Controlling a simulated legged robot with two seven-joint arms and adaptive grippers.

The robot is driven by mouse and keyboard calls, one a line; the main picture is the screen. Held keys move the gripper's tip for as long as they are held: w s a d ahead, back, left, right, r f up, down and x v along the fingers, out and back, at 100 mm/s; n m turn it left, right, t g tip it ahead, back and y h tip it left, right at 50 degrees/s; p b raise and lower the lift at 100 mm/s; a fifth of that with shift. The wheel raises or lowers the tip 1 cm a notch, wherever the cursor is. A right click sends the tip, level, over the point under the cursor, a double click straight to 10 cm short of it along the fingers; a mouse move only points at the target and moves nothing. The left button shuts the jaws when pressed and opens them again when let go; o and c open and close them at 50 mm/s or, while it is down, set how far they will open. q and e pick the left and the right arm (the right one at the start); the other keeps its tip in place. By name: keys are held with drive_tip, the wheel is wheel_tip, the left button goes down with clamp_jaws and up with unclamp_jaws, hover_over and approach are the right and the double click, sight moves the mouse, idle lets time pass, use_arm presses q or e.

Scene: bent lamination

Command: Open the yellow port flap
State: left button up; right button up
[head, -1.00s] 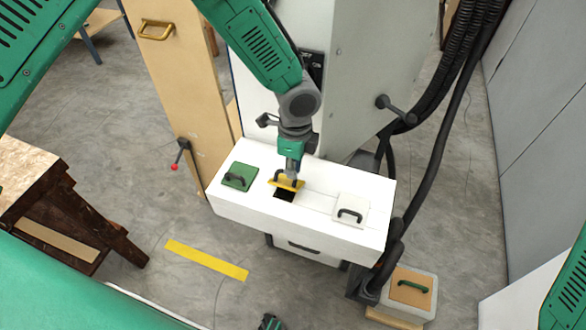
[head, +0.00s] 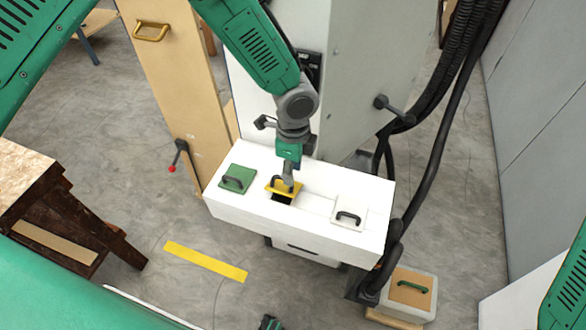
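The yellow port flap (head: 271,188) is in the middle of the white box top in the head view. It has a dark arched handle. A dark opening (head: 281,199) shows as a narrow strip along its near edge, so the flap looks slightly raised. My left gripper (head: 288,186) points down at the flap, with its fingertips at the right part of the handle. Its fingers are small and overlap the handle, so I cannot tell whether they grip it.
A green flap (head: 238,178) lies left of the yellow one and a white flap (head: 348,213) right of it, both with dark handles. The white box (head: 300,228) stands against a tall cabinet. Black hoses (head: 440,150) run down on the right.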

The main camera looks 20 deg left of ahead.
use_arm(q)
drive_tip(key=shift+w+r, duration=0.1)
drive_tip(key=shift+r, duration=0.25)
wheel_tip(320, 180, up, 11)
drive_tip(key=shift+w, duration=0.25)
idle(0.4)
